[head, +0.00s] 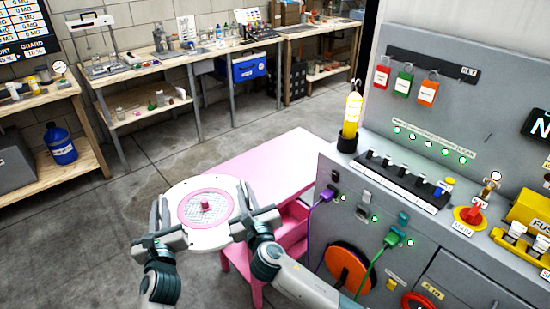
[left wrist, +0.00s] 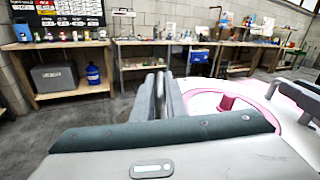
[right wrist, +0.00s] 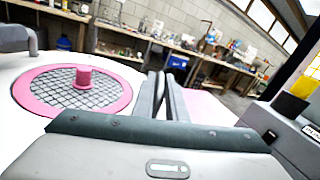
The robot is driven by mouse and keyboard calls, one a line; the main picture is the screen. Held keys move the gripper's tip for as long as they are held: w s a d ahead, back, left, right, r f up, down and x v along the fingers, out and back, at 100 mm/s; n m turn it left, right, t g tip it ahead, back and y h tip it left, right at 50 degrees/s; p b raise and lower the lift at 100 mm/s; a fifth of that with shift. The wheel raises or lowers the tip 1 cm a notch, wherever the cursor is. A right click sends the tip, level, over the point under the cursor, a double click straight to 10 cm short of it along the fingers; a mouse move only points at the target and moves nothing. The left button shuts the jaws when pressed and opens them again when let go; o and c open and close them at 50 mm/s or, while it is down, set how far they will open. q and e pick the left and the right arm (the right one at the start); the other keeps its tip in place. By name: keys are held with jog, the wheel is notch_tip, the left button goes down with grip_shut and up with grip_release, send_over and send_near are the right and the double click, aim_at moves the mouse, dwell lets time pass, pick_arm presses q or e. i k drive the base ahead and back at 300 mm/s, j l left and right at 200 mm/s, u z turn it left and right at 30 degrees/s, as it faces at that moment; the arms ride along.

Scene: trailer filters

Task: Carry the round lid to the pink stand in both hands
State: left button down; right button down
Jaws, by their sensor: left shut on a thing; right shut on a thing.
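The round lid (head: 173,197) is a white disc with a pink ring, a mesh centre and a pink knob. My left gripper (head: 160,222) is shut on its left side, and my right gripper (head: 256,212) is shut on its right side. The lid is held up roughly level between them. It also shows in the left wrist view (left wrist: 205,102) and in the right wrist view (right wrist: 30,68), where its near edge is hidden by the gripper. The pink stand (head: 265,160) is a flat-topped table just beyond and to the right of the lid, partly hidden by my right gripper.
A grey panel (head: 440,95) with switches, tags and plugged cables rises close on the right of the stand. A yellow bottle (head: 352,112) stands on its ledge. Workbenches (head: 150,68) line the back wall. The floor (head: 75,220) on the left is clear.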

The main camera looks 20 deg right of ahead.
aim_at(269, 171)
jog(key=i, duration=1.1)
jog(key=z, duration=0.7)
